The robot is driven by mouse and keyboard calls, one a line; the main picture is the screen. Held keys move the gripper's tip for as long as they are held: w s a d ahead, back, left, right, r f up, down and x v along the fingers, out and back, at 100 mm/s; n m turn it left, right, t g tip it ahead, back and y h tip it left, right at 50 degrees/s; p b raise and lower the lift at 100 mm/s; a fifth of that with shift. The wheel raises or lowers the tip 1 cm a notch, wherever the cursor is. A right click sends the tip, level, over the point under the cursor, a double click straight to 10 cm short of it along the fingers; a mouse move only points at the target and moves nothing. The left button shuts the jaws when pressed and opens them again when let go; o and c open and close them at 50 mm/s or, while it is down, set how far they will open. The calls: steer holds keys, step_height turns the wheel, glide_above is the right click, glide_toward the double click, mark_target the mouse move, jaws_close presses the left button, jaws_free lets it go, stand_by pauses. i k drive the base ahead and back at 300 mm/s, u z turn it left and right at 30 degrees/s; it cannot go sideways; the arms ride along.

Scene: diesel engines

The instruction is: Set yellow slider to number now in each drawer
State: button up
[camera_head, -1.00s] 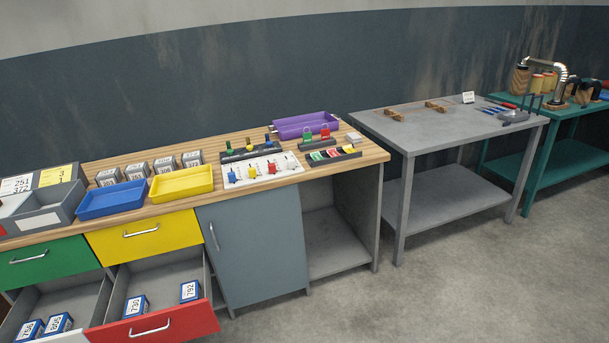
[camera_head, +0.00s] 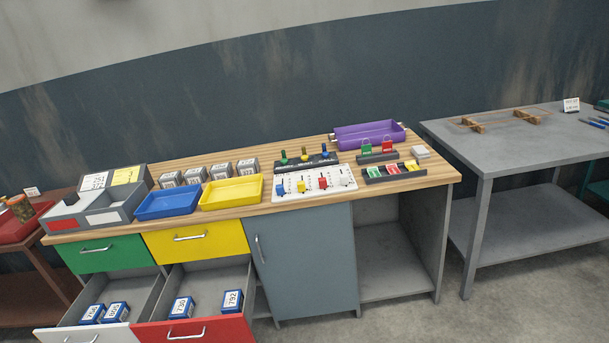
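A white slider panel (camera_head: 314,192) lies on the wooden workbench. Its yellow slider (camera_head: 301,186) stands between a blue slider (camera_head: 279,187) and a red slider (camera_head: 323,183); the scale markings are too small to read. Below the bench top, the red drawer (camera_head: 200,331) is open and holds two blue-and-white numbered blocks, one reading 792 (camera_head: 232,301). The white drawer (camera_head: 88,335) is open with two similar blocks (camera_head: 104,313). The green drawer (camera_head: 103,254) and yellow drawer (camera_head: 197,242) are shut. My gripper is not in view.
Blue (camera_head: 167,204) and yellow (camera_head: 231,192) trays, grey blocks (camera_head: 208,172) and a purple bin (camera_head: 369,135) are on the bench. A grey cabinet door (camera_head: 303,266) is shut. A grey table (camera_head: 520,140) stands to the right. The open drawers stick out in front.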

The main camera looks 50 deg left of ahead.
mark_target(301, 185)
steer(key=u, duration=0.35)
steer(key=i, duration=1.4)
steer(key=u, duration=1.2)
steer(key=i, duration=0.65)
steer(key=u, duration=0.4)
steer(key=k, duration=0.9)
steer(key=u, duration=0.2)
steer(key=i, duration=0.9)
steer(key=z, duration=0.1)
